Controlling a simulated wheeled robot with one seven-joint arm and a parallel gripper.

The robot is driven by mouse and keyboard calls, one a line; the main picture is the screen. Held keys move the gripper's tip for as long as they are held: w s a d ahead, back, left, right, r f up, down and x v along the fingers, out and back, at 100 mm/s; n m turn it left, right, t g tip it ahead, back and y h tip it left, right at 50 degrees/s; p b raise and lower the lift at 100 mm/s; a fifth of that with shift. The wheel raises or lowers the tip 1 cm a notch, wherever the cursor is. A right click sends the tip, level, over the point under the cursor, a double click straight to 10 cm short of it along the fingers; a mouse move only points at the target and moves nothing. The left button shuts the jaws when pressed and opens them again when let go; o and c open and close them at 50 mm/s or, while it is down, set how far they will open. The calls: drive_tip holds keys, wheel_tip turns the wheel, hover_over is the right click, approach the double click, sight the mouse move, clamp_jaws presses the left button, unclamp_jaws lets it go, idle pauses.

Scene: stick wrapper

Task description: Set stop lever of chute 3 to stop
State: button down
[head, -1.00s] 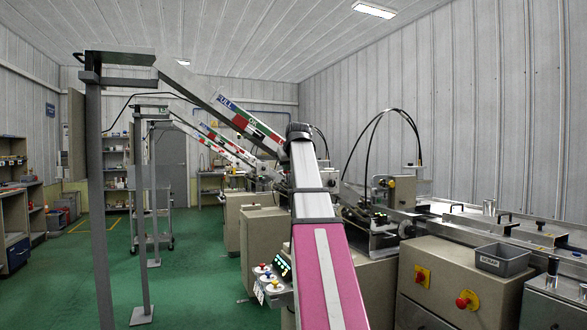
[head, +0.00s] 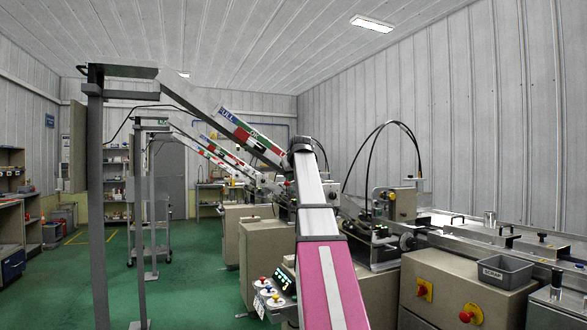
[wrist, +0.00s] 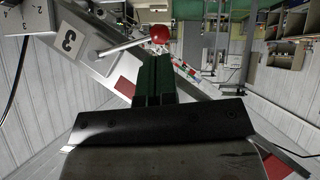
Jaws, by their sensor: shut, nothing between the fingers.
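The stop lever of chute 3 is a thin silver rod ending in a red ball knob (wrist: 160,33), at the top of the wrist view. It sits beside a plate marked 3 (wrist: 68,40). My gripper (wrist: 154,57) is shut and empty, its dark fingertips just below the knob in the picture. I cannot tell whether they touch it. In the head view, my arm reaches to the lower part of the nearest sloping chute (head: 235,125). There the lever and fingers are hidden behind the arm's end.
More sloping chutes (head: 205,145) stand behind the nearest one. A grey post (head: 97,200) holds up its high end at left. Machine cabinets (head: 450,285) and a grey bin (head: 505,270) are at right. Green floor (head: 190,290) is open at left.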

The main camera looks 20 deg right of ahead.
sight(288, 185)
drive_tip(key=shift+x, duration=2.05)
drive_tip(key=shift+s, duration=0.1)
drive_tip(key=shift+f, duration=0.4)
drive_tip(key=shift+d+f+h, duration=0.15)
drive_tip(key=shift+f+h, duration=0.25)
drive_tip(key=shift+f, duration=0.1)
drive_tip(key=shift+r, duration=0.2)
drive_tip(key=shift+r, duration=0.65)
